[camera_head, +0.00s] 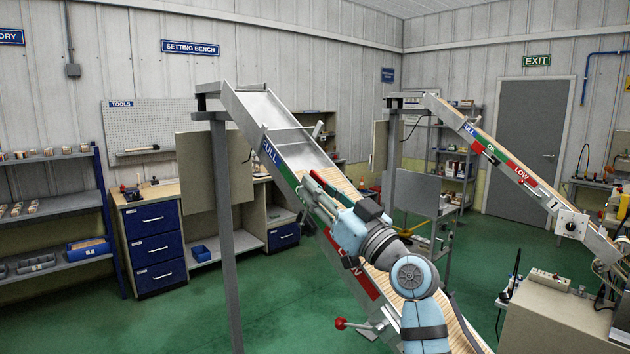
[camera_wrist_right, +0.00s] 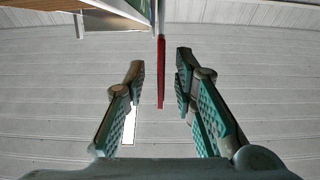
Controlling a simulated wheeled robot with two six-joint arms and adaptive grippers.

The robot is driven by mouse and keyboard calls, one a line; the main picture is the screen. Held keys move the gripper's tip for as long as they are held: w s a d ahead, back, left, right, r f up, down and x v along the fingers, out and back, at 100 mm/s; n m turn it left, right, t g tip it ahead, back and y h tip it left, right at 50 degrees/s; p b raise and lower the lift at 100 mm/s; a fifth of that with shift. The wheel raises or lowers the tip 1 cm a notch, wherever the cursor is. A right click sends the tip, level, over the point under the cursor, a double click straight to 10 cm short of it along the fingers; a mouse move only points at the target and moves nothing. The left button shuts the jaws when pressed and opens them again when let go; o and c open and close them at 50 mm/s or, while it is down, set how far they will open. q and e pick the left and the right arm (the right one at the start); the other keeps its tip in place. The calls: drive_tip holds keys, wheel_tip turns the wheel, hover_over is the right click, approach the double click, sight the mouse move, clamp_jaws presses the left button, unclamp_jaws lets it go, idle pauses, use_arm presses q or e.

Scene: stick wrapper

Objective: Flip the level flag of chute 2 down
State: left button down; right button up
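The near chute (camera_head: 283,150) slopes down to the right, with a FULL label at its upper end and a partly hidden LOW label. Its number is not visible. My right gripper (camera_head: 312,186) is at the chute's near side below the FULL label, and my arm covers the middle of the label strip. In the right wrist view the gripper (camera_wrist_right: 160,65) is open, and a thin red strip (camera_wrist_right: 161,75), apparently the level flag, runs upright between the separated fingers. No contact with either finger shows. My left gripper is out of view.
A second chute (camera_head: 508,167) with FULL, OK and LOW labels stands at the right. A red-knobbed lever (camera_head: 341,323) sticks out low on the near chute. A grey support post (camera_head: 224,240) stands left of my arm. Green floor is clear at the left.

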drive_tip(key=shift+x, duration=0.9)
clamp_jaws()
